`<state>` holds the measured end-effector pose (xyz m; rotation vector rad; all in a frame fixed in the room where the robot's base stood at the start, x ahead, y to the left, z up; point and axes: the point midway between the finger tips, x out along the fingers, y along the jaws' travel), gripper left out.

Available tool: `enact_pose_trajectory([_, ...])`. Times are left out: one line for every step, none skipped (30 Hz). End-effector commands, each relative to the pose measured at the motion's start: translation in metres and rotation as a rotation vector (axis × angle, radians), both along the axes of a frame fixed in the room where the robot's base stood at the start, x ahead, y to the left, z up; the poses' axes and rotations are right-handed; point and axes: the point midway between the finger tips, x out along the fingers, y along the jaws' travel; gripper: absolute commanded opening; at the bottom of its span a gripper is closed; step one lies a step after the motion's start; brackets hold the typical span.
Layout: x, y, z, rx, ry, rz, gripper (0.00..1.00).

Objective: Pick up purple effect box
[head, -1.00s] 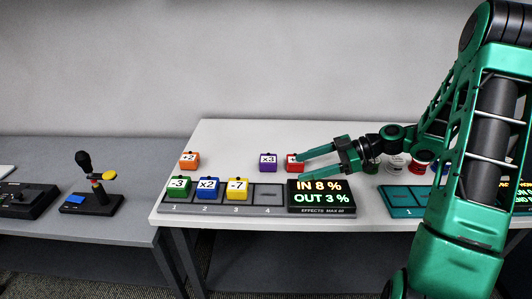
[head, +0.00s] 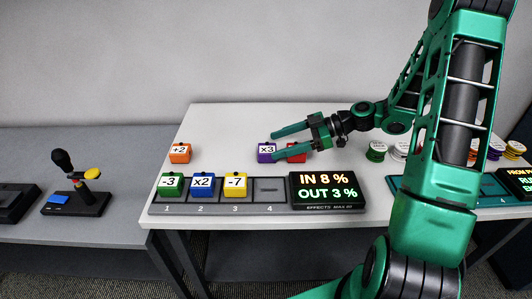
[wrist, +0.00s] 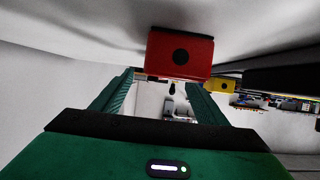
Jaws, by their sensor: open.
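The purple effect box (head: 266,152), marked x3, stands on the white table behind the numbered slots in the head view. A red box (head: 297,152) stands just to its right. My gripper (head: 274,143) is open, its fingers pointing left, with the fingertips at the purple box and one finger crossing in front of the red box. In the wrist view the red box (wrist: 181,55) shows large just beyond the fingers, and my open gripper (wrist: 160,78) has a clear gap between its fingers. I cannot make out the purple box in the wrist view.
Green -3 (head: 170,186), blue x2 (head: 202,187) and yellow -7 (head: 235,186) boxes sit in slots 1 to 3; slot 4 (head: 269,188) is empty. A display (head: 325,188) stands right of them. An orange +2 box (head: 180,153) is at the back left.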

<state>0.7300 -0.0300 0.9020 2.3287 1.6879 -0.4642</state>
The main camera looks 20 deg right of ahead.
Motion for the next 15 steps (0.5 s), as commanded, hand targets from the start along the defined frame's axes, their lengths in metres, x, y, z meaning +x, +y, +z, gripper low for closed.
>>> enact_pose_trajectory([0.000,0.003,-0.001,0.000,0.000,0.001,0.67])
enact_pose_trajectory([0.001,0.004,-0.001,0.000,0.000,0.001,0.67])
enact_pose_trajectory([0.001,0.006,-0.002,0.000,0.001,0.002,0.67])
enact_pose_trajectory([0.001,0.008,-0.003,0.000,0.001,0.003,0.67])
enact_pose_trajectory([0.001,0.011,-0.004,0.000,0.001,0.003,0.67])
enact_pose_trajectory([0.001,0.015,-0.006,0.000,0.001,0.002,0.67])
enact_pose_trajectory([0.001,0.019,-0.008,0.000,0.001,0.003,0.67])
enact_pose_trajectory([0.002,0.023,-0.010,0.000,0.001,0.004,0.67])
enact_pose_trajectory([0.002,0.029,-0.012,0.000,0.001,0.003,0.67])
enact_pose_trajectory([0.003,0.033,-0.014,0.000,0.001,0.003,0.67])
enact_pose_trajectory([0.003,0.036,-0.015,0.001,0.002,0.003,0.67])
enact_pose_trajectory([0.005,0.041,-0.018,0.001,0.002,0.002,0.67])
enact_pose_trajectory([0.006,0.044,-0.019,0.001,0.002,0.002,0.67])
enact_pose_trajectory([0.007,0.046,-0.020,0.000,0.001,0.003,0.67])
enact_pose_trajectory([0.008,0.048,-0.021,0.000,0.001,0.002,0.67])
